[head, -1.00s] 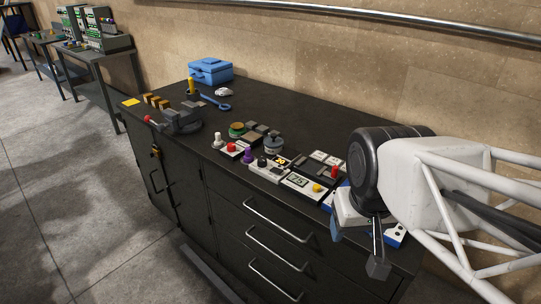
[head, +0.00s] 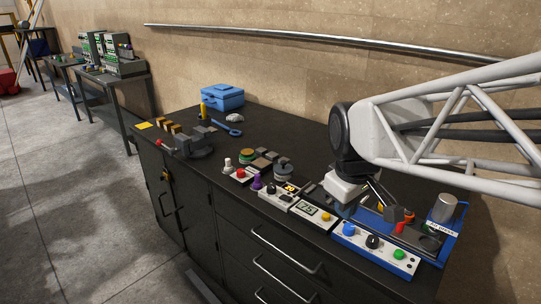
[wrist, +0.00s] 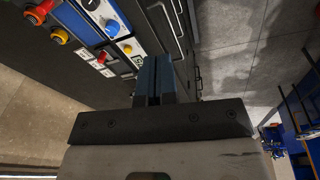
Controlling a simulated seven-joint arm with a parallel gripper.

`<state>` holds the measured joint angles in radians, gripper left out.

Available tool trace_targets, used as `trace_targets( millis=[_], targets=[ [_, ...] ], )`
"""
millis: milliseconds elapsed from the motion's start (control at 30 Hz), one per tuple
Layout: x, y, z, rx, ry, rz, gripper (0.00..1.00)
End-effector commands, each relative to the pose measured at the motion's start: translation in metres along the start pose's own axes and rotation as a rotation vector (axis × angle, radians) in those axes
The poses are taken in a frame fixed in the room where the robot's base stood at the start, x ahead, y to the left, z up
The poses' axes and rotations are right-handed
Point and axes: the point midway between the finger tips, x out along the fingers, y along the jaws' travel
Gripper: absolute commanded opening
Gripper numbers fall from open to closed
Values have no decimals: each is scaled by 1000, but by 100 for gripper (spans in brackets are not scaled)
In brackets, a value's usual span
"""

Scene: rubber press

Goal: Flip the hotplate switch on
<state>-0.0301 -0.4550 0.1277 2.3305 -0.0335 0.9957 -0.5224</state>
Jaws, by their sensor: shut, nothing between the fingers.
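I cannot tell for sure which control is the hotplate switch. My gripper (head: 398,214) is shut and empty above the press station. Its closed fingers also show in the wrist view (wrist: 153,62).
A metal cylinder (head: 444,207) stands at the station's right. A red part of the station sits close to my fingers.

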Motion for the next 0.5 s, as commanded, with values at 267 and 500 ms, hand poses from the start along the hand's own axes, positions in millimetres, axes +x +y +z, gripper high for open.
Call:
trace_targets(
  millis=[267, 500],
  targets=[
    [3, 22, -50, -273, -38, -22, 0],
    [9, 39, -92, -511, -66, -45, 0]
  ],
)
